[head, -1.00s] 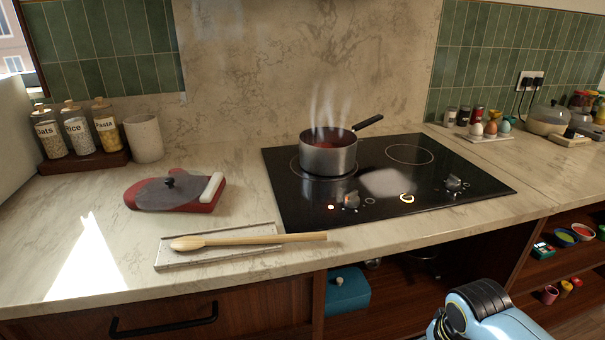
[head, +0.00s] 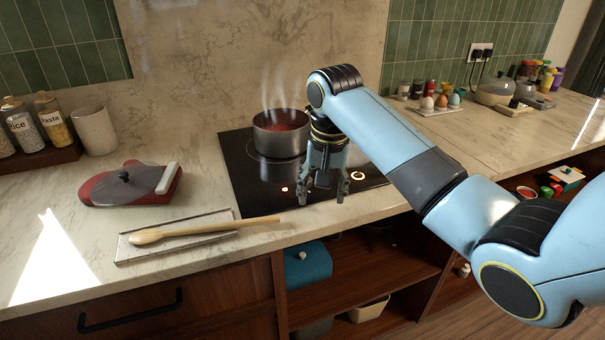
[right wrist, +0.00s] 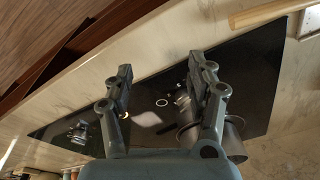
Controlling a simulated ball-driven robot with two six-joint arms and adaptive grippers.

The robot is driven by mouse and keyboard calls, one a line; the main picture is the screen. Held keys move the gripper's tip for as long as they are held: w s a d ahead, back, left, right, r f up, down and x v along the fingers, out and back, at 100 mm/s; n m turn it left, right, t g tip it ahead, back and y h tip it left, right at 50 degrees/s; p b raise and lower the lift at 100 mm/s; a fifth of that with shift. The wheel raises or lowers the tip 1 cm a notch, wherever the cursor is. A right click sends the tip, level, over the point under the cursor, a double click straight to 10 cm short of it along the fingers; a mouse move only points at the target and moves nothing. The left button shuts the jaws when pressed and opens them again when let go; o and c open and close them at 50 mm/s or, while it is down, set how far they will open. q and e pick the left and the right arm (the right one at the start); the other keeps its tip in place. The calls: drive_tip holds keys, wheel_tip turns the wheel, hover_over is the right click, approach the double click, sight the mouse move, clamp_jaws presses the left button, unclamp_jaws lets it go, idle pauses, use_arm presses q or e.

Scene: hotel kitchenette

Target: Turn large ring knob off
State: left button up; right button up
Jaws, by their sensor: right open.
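A black glass hob (head: 240,165) is set in the counter. A steaming steel saucepan (head: 278,142) with red contents stands on its large left ring. The knob on the pan's side (right wrist: 182,99) shows in the right wrist view, beside the right-hand finger; in the head view my gripper hides it. A second knob (right wrist: 78,132) sits further left in the wrist view. My right gripper (head: 321,198) is open and empty, pointing down over the hob's front edge. My left gripper is out of view.
A wooden spoon (head: 185,232) lies on a rest (head: 128,253) left of the hob. A red pad with a grey lid (head: 128,187) lies behind it. Egg cups (head: 440,104) stand at the back right. Open shelves (head: 370,260) lie below the counter.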

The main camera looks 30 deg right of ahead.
drive_tip(key=w+d+r+m, duration=0.3)
drive_tip(key=w+r+m, duration=0.1)
drive_tip(key=w+r, duration=0.45)
drive_tip(key=shift+g+y, duration=0.4)
drive_tip(key=f, duration=0.7)
drive_tip(key=w+f, duration=0.1)
drive_tip(key=f, duration=0.3)
drive_tip(key=shift+a+f, duration=0.2)
drive_tip(key=shift+c, duration=0.2)
drive_tip(key=c, duration=1.1)
